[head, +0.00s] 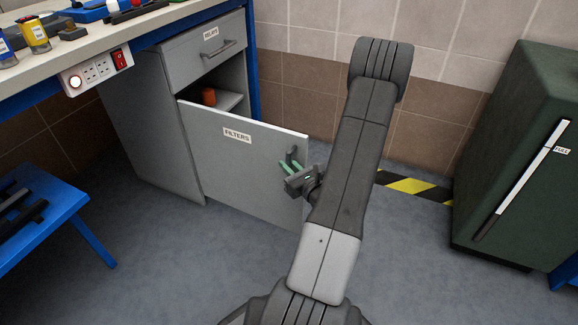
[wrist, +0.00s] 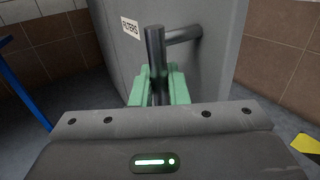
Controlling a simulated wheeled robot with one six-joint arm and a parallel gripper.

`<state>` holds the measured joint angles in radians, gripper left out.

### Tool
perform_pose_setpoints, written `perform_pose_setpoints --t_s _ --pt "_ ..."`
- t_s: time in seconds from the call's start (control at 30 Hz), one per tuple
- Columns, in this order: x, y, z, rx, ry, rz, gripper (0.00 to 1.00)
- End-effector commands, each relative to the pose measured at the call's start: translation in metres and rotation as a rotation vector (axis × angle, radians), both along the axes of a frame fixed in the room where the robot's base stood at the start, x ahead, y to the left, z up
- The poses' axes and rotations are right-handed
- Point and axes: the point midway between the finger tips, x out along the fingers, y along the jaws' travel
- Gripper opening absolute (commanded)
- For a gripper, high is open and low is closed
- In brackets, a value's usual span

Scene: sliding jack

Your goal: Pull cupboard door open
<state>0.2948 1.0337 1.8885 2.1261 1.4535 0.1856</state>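The grey cupboard door (head: 245,150), labelled FILTERS, stands partly open, swung out from the cabinet. Its left side meets the cabinet and its right edge is out in the room. The door also shows in the wrist view (wrist: 205,75). Its dark bar handle (wrist: 156,48) is near the free edge; it also shows in the head view (head: 292,155). My gripper (head: 291,169) is at the handle. In the wrist view, its green fingers (wrist: 160,85) lie close on both sides of the upright bar and look shut on it. The fingertips are partly hidden behind the bar.
Inside the cupboard an orange object (head: 208,97) sits on a shelf. A closed drawer (head: 203,45) is above. A blue stool (head: 40,215) stands left and a dark green cabinet (head: 520,150) right. The grey floor in front of the door is clear.

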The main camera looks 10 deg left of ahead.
Motion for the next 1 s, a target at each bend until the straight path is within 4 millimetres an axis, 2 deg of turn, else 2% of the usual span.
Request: perform_pose_setpoints --t_s 0.03,0.1,0.47,0.67,1.0 --pt "0.000 0.001 0.001 0.002 -0.001 0.003 0.20" --pt "0.000 0.001 0.001 0.002 -0.001 0.002 0.33" --pt "-0.003 -0.003 0.000 0.001 0.001 -0.001 0.33" --pt "-0.023 -0.021 0.002 0.002 0.002 -0.004 0.33" --pt "-0.070 -0.061 0.002 0.002 0.002 -0.004 0.33"
